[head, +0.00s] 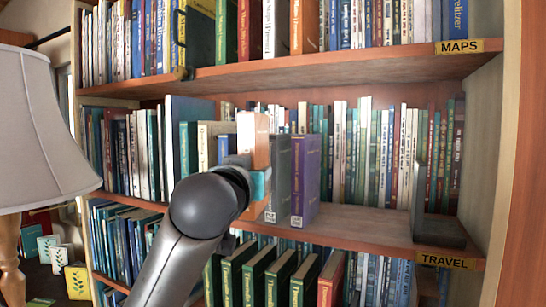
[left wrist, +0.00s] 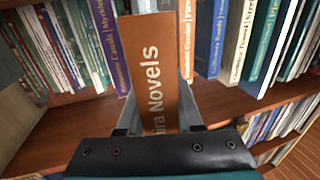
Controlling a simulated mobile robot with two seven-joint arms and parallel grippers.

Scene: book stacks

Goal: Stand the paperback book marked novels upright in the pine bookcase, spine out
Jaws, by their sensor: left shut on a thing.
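The novels paperback (head: 254,138) is orange-brown and upright. Its spine faces out, and the white word "Novels" reads on it in the left wrist view (left wrist: 155,75). My left gripper (head: 246,178) is shut on it, with one finger on each side, as the left wrist view also shows (left wrist: 157,108). The book is at the middle shelf of the pine bookcase (head: 365,223), just left of a grey book (head: 279,180) and a purple book (head: 305,180). I cannot tell whether its base touches the shelf. My arm and gripper hide its lower part. My right gripper is not in view.
A dark bookend (head: 430,225) stands at the shelf's right end, above the TRAVEL label (head: 444,260). Bare shelf lies between it and the purple book, with a row of books behind. The MAPS shelf (head: 345,68) is overhead. A lamp (head: 40,130) stands at left.

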